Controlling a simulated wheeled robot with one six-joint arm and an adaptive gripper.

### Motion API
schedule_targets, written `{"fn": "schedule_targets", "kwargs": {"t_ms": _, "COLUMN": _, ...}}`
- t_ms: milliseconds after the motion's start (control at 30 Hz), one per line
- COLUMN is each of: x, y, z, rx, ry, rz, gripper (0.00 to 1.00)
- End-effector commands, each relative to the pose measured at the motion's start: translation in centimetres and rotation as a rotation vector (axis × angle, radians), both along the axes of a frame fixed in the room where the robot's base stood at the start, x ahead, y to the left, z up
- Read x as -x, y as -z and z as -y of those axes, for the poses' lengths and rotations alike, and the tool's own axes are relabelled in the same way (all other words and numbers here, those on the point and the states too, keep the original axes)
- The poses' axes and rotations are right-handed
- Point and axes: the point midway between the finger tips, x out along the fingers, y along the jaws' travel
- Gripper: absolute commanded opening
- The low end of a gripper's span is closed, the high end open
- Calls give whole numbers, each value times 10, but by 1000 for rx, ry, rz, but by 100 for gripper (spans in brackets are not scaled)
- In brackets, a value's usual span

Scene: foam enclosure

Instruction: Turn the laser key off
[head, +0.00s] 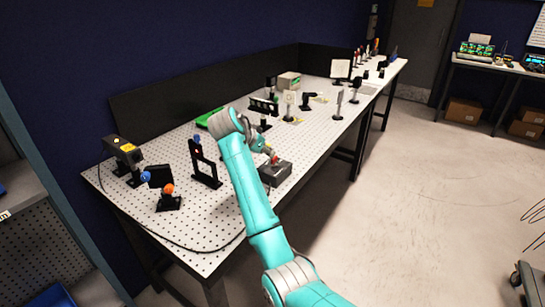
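My arm reaches over the perforated optical table (215,228), and my gripper (271,155) is at a small dark grey box (277,174) near the table's front edge. A small red part shows at the gripper's tip, just above the box; I cannot tell whether it belongs to the key or whether the gripper touches it. The key itself is too small to make out. The fingers are too small and partly hidden to show whether they are open. A black laser-like unit with a yellow label (123,147) stands at the table's left end.
Black mounts, one with an orange knob (168,188), and a tall black frame (204,165) stand left of my arm. A green item (208,117) and several optics lie behind it. A black cable runs along the front edge. Floor at right is open.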

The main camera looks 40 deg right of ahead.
Motion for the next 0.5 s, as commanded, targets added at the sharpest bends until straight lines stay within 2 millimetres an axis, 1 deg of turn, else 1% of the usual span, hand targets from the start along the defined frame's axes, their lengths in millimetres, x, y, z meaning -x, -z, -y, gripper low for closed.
{"fn": "schedule_targets", "kwargs": {"t_ms": 100, "x": -5, "y": 16, "z": 16, "rx": -1, "ry": 1, "rz": -3, "gripper": 34}}
{"fn": "schedule_targets", "kwargs": {"t_ms": 300, "x": -13, "y": 40, "z": 38, "rx": 0, "ry": 1, "rz": -2, "gripper": 34}}
{"fn": "schedule_targets", "kwargs": {"t_ms": 500, "x": -19, "y": 56, "z": 52, "rx": -1, "ry": -1, "rz": -1, "gripper": 34}}
